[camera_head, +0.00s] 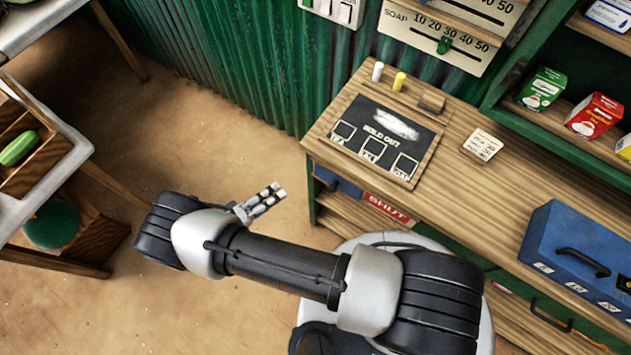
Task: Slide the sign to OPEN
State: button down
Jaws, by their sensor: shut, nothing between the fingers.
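The sign (389,208) is a red strip on the counter's front, just below the top's edge, and reads SHUT in white letters. Its right part runs behind my arm or the counter edge, so I cannot see all of it. The word OPEN is not visible. My gripper (277,189) is shut and empty. It is over the bare floor to the left of the counter and apart from the sign.
A SOAP slider board (440,40) hangs on the green wall. A table with produce stands left.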

jog(key=shift+s+f+t, duration=0.25)
jog(key=shift+f+t, duration=0.15)
jog(key=shift+f, duration=0.3)
send_near(327, 174)
jog(key=w+d, duration=0.1)
jog(key=w, duration=0.1)
jog(key=w+d, duration=0.2)
jog(key=shift+s+d+f, duration=0.2)
jog(key=shift+s+d, duration=0.15)
jog(key=shift+d, duration=0.1)
